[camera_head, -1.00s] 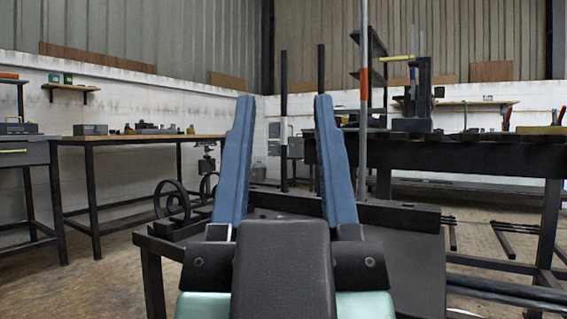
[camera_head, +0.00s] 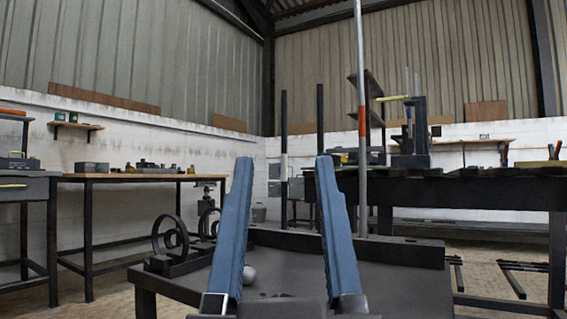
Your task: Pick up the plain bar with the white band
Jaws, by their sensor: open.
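A thin dark upright bar (camera_head: 284,120) stands beyond the black table, near the middle of the picture. A pale section, which looks like the white band (camera_head: 284,166), shows partway up it against the white wall. A second dark upright bar (camera_head: 320,115) stands just to its right, its lower part hidden by a finger. My gripper (camera_head: 284,162) is open and empty, with two long blue fingers pointing forward and up. The first bar shows between the fingertips but farther off, with no contact visible.
A grey pole with an orange band (camera_head: 362,122) rises right of my gripper. The black table (camera_head: 290,262) has a raised edge, black rings (camera_head: 170,238) and a small grey ball (camera_head: 249,275). Workbenches stand left (camera_head: 125,178) and right (camera_head: 465,190).

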